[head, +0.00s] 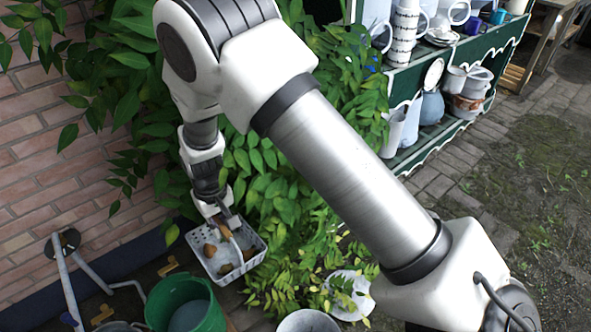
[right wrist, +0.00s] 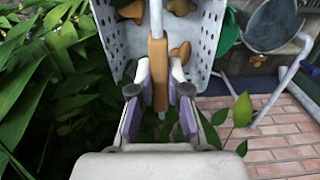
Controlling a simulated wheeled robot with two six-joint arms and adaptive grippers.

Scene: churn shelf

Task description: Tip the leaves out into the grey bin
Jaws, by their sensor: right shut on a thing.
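A white perforated basket (head: 257,262) hangs or rests below my right gripper (head: 222,208) in the head view; I cannot tell if it touches the ground. It looks roughly level, with several brown leaves (head: 225,268) inside. In the right wrist view my right gripper (right wrist: 160,100) is shut on the brown grip (right wrist: 158,72) of the basket's handle, with the basket (right wrist: 208,45) beyond it. A light grey round container (head: 308,321), perhaps the grey bin, is cut off by the bottom edge of the head view. My left gripper is not in view.
A green bucket (head: 160,303) stands just below the basket at the lower left. A brick wall (head: 40,170) is on the left, and leafy plants (head: 262,195) crowd the basket's right. Green shelves (head: 430,72) with crockery stand at the upper right. Paving is open at right.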

